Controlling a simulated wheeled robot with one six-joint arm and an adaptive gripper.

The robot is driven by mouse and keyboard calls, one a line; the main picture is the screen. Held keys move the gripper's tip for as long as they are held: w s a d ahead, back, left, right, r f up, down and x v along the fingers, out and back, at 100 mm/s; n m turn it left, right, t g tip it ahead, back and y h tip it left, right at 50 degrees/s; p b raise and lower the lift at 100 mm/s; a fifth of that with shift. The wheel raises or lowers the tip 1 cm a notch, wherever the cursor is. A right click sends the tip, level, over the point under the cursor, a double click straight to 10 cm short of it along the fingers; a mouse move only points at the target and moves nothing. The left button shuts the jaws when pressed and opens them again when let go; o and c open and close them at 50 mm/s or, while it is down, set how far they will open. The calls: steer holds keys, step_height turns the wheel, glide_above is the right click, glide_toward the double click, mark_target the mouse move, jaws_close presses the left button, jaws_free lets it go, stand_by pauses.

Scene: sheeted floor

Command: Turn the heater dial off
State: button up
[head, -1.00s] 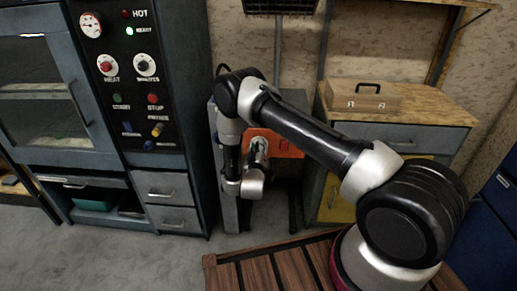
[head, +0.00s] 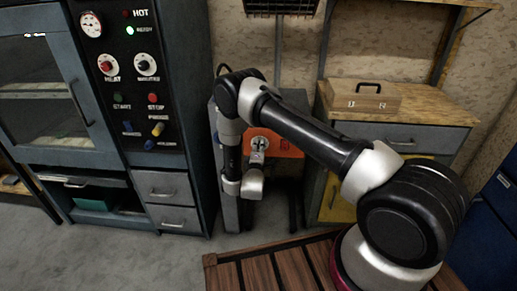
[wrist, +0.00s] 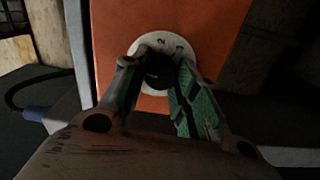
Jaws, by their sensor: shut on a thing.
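The heater dial is a black knob (wrist: 157,72) on a round white plate (wrist: 148,43) with small dark marks, set on an orange panel (wrist: 215,25). In the head view the orange panel (head: 288,146) stands behind my forearm, right of the oven. My gripper (wrist: 157,66) is shut on the knob, one green-padded finger on each side. In the head view my gripper (head: 258,147) is small at the panel's front. The fingers partly cover the plate, and I cannot tell which mark the knob points to.
A grey oven cabinet with a black control panel (head: 135,85) stands on the left; its knobs and buttons are separate. A workbench (head: 425,108) with a wooden box (head: 362,100) is on the right. Slatted boards (head: 270,270) lie in front. Grey floor at lower left is clear.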

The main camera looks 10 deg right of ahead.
steer(key=shift+f+n, duration=0.1)
steer(key=shift+n, duration=0.5)
steer(key=shift+s, duration=0.1)
steer(key=o, duration=1)
steer(key=v, duration=1.2)
